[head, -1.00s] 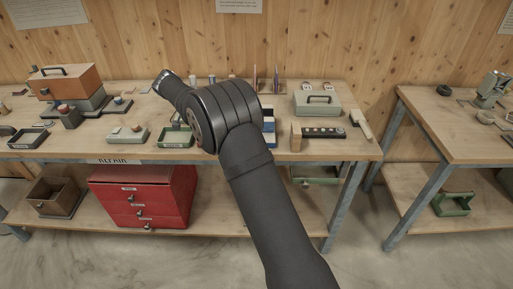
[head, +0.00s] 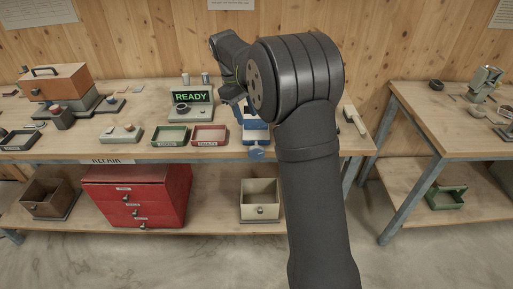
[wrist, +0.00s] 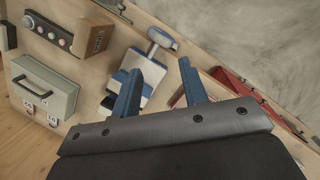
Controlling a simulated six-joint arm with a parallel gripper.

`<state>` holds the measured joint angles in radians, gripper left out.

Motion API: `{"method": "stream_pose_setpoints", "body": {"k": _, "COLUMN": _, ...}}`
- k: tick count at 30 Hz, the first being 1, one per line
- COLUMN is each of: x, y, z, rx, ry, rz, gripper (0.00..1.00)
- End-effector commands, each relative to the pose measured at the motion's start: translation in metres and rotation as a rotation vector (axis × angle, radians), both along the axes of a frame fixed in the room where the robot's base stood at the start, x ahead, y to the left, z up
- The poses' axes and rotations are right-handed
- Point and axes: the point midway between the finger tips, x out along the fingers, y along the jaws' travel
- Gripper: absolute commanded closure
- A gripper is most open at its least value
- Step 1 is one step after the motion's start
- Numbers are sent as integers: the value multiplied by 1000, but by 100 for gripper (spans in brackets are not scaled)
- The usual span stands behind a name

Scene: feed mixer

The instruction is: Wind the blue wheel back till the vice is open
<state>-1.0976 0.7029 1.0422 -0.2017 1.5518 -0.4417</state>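The blue wheel (head: 256,153) sits at the front of the vice, at the bench's front edge. In the wrist view the wheel (wrist: 162,38) looks pale blue-grey on a short shaft. The vice (head: 256,134) is blue and white; my arm hides its back part in the head view. It also shows in the wrist view (wrist: 148,78), partly behind my left finger. I cannot tell how far apart its jaws are. My gripper (wrist: 161,58) is open and empty, its two blue fingers apart, above the vice and clear of the wheel.
Green (head: 170,136) and red (head: 209,135) trays lie left of the vice. A READY display (head: 191,98) stands behind them. In the wrist view, a grey-green case (wrist: 44,88) and a knobbed panel (wrist: 48,31) lie to the left.

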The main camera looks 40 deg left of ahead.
Motion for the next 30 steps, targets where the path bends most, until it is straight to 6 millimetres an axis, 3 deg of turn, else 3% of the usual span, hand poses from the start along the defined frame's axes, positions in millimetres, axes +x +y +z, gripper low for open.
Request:
{"method": "stream_pose_setpoints", "body": {"k": 12, "x": 17, "y": -24, "z": 26, "rx": 141, "ry": 180, "rz": 645, "gripper": 60}}
{"method": "stream_pose_setpoints", "body": {"k": 19, "x": 19, "y": -28, "z": 30, "rx": 172, "ry": 196, "rz": 787, "gripper": 60}}
{"method": "stream_pose_setpoints", "body": {"k": 23, "x": 19, "y": -28, "z": 20, "rx": 172, "ry": 197, "rz": 795, "gripper": 60}}
{"method": "stream_pose_setpoints", "body": {"k": 30, "x": 19, "y": -28, "z": -26, "rx": 170, "ry": 199, "rz": 793, "gripper": 60}}
